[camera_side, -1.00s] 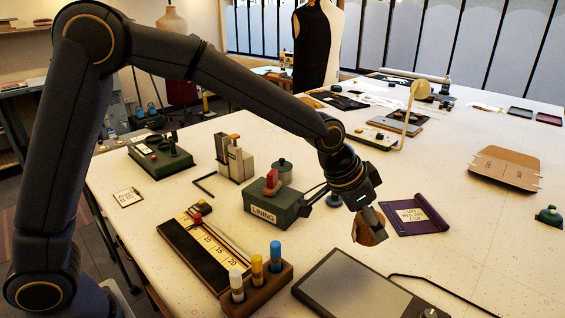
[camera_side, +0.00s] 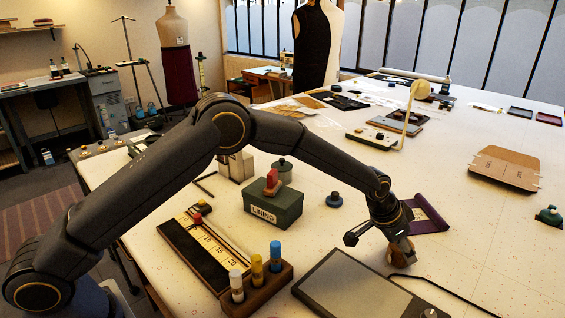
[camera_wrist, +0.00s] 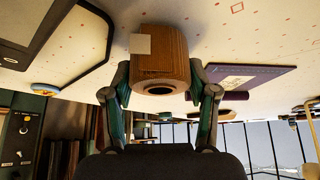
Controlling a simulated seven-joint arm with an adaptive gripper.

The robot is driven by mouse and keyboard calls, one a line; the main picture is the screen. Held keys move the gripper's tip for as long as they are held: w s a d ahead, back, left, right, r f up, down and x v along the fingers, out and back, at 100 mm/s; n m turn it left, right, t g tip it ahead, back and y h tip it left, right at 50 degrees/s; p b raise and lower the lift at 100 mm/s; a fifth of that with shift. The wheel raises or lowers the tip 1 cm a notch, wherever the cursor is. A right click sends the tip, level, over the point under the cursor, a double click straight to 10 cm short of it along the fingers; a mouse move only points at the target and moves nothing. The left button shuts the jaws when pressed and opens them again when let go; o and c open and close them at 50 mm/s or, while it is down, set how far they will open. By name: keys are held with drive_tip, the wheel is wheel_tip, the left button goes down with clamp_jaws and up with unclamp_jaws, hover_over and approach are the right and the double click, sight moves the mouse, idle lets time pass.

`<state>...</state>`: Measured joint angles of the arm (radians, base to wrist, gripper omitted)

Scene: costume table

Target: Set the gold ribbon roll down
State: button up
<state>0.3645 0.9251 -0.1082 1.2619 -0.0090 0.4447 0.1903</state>
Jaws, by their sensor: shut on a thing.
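The gold ribbon roll (camera_side: 402,259) is a short brown-gold cylinder at the lower right middle of the side view. My gripper (camera_side: 397,248) points down and is shut on it. In the wrist view the roll (camera_wrist: 163,65) sits between both fingers of my gripper (camera_wrist: 161,88), with a pale square label and a dark round hole showing. The roll is at or just above the white table (camera_side: 490,255); I cannot tell whether it touches. My fingers partly hide it in the side view.
A black tablet (camera_side: 350,290) with a cable lies in front of the roll. A purple cloth roll with a label (camera_side: 428,217) lies behind it. A green LINING box (camera_side: 272,207) and a wooden holder with several bottles (camera_side: 262,285) are left.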

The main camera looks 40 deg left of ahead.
drive_tip(key=o, duration=1.3)
drive_tip(key=shift+f, duration=0.1)
drive_tip(key=shift+c, duration=0.2)
drive_tip(key=v, duration=1.2)
drive_tip(key=s+a+r+n+y, duration=0.2)
drive_tip(key=s+a+r+n, duration=0.1)
drive_tip(key=s+a+r, duration=1)
drive_tip(key=s+a+f+n, duration=0.1)
drive_tip(key=s+a+n, duration=0.1)
drive_tip(key=s+a, duration=0.3)
drive_tip(key=s+a+f+n+y, duration=0.1)
drive_tip(key=s+a, duration=0.5)
drive_tip(key=s, duration=0.8)
drive_tip(key=shift+s+a+f+n+t, duration=0.3)
drive_tip(key=shift+f+n, duration=0.1)
drive_tip(key=shift+f, duration=0.1)
